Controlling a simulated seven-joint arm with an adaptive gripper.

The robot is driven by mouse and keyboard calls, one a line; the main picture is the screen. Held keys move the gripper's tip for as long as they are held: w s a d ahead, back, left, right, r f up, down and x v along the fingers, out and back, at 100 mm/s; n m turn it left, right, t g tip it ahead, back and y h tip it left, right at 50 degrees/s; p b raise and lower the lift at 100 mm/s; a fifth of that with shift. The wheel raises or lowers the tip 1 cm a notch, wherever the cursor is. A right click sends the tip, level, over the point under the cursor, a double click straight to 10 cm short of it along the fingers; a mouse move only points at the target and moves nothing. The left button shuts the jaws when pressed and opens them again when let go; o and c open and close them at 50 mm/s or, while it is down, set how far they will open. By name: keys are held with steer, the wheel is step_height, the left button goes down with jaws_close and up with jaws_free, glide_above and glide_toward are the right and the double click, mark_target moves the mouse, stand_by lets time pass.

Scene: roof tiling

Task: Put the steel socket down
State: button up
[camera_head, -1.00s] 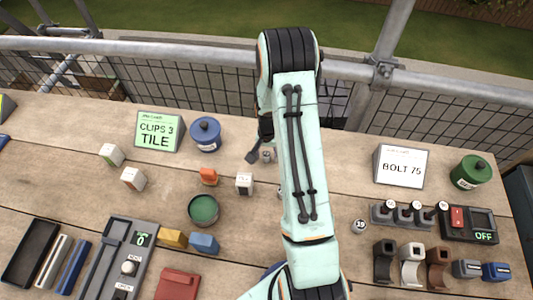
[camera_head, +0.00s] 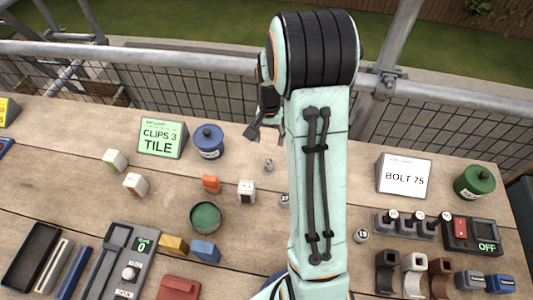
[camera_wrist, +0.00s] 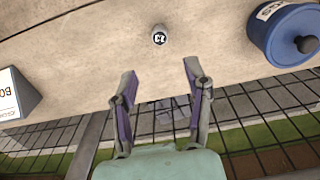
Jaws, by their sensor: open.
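A small steel socket (camera_head: 269,165) stands upright on the wooden bench, between the blue lidded pot and my arm. It also shows in the wrist view (camera_wrist: 159,36), with a dark number on its pale top that I cannot read surely. My gripper (camera_wrist: 160,76) is open and empty, its two fingers spread apart, with a gap between the fingertips and the socket. In the head view my gripper (camera_head: 266,132) is above and behind the socket, partly hidden by my arm.
The blue pot (camera_head: 208,141) and green CLIPS sign (camera_head: 163,138) stand left of the socket. A white block (camera_head: 247,192) and another socket (camera_head: 285,201) stand nearer. A third socket (camera_head: 361,236) is right of my arm. Mesh railing (camera_head: 220,95) runs behind the bench.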

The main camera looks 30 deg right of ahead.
steer(key=s+a+r+n, duration=0.5)
steer(key=s+a+r, duration=0.3)
steer(key=a+r, duration=0.3)
steer(key=s+a+r+n, duration=0.1)
steer(key=s+a+n, duration=0.4)
steer(key=s, duration=0.7)
steer(key=shift+s+a+y, duration=0.25)
steer(key=shift+a+y, duration=0.15)
steer(key=shift+a, duration=0.45)
